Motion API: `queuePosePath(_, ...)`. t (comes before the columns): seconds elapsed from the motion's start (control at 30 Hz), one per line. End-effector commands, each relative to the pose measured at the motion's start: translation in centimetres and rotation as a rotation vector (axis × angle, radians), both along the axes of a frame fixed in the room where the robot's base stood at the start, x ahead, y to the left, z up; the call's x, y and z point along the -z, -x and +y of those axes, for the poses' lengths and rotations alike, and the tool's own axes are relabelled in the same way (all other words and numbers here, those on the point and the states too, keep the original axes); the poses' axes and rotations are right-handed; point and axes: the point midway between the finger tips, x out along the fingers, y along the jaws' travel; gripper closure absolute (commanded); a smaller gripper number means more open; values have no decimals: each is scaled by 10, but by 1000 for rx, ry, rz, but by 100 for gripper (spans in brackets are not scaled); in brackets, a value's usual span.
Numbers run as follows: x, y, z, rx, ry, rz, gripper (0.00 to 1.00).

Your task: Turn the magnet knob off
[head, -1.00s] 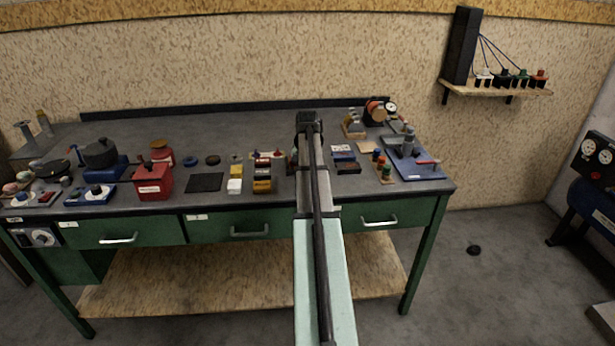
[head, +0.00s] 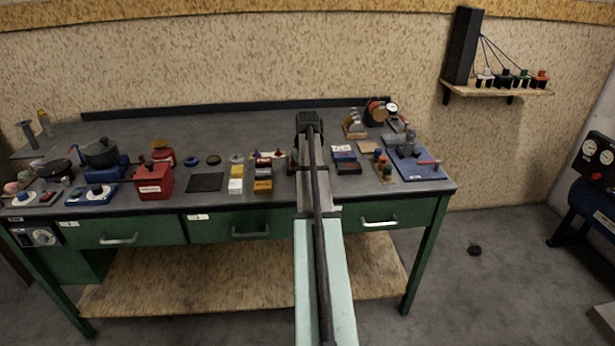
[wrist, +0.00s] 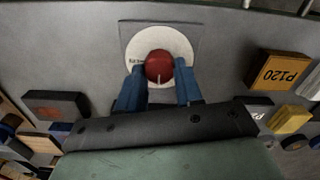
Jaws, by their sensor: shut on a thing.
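The red magnet knob (wrist: 159,66) sits at the middle of a white round dial on a grey square plate (wrist: 133,30) in the wrist view. A short pale mark on the knob points down toward my wrist. Lettering at the dial's left is too small to read. My gripper (wrist: 159,75) has its two blue fingers on either side of the knob, shut on it. In the head view my gripper (head: 309,120) is a dark shape over the bench; the arm hides the knob and the fingertips there.
An orange block marked P120 (wrist: 281,70) lies right of the plate, with a yellow block (wrist: 290,118) near it. A dark block (wrist: 56,105) lies to the left. In the head view, a red box (head: 153,181) and a blue-based stand (head: 420,172) are on the bench.

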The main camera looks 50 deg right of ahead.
Motion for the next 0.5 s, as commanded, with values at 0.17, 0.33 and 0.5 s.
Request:
queuePosePath(0.17,0,0,0,-6,1,-1,95)
queuePosePath(0.33,0,0,0,-5,1,-1,95)
queuePosePath(0.5,0,0,0,-4,1,-1,52)
